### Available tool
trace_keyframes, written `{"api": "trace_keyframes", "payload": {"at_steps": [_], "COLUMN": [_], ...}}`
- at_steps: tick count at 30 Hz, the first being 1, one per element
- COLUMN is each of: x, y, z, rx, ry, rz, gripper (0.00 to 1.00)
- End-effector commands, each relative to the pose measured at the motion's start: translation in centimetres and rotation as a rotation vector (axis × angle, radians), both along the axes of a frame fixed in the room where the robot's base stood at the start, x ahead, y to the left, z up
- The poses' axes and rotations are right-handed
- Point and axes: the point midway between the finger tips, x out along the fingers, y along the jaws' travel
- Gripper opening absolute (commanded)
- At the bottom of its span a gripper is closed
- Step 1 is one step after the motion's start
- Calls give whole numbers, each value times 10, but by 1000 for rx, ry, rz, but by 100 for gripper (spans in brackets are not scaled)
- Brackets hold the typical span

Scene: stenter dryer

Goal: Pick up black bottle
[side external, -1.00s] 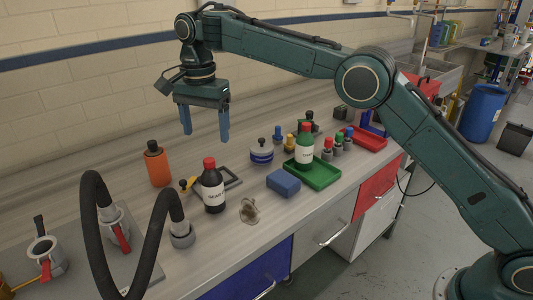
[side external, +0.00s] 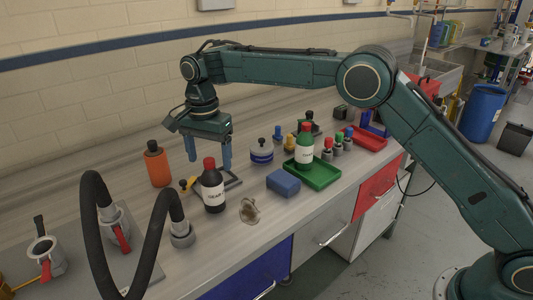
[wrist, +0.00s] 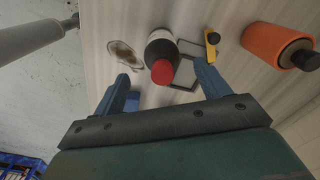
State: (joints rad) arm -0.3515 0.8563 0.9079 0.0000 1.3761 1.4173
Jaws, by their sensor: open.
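The black bottle (side external: 213,192) stands upright on the bench, with a red cap and a white label. My gripper (side external: 209,166) is open and empty, pointing down, with blue fingers. In the side view its fingers are close to the bottle's cap, apparently behind it. In the wrist view the bottle (wrist: 161,52) shows beyond the fingertips and roughly between them, its red cap towards the camera. The bottle's far side is hidden.
An orange bottle (side external: 156,165) stands left of the black bottle. A black hose (side external: 90,230) loops in front at left.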

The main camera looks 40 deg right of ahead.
Motion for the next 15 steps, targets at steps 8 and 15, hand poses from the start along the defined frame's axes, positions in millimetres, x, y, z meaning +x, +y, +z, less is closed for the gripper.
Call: {"api": "trace_keyframes", "payload": {"at_steps": [8,15], "x": [2,2], "y": [1,1], "z": [-30,-47], "rx": [-1,1], "ry": [4,3], "rz": [0,0], "gripper": [75,75]}}
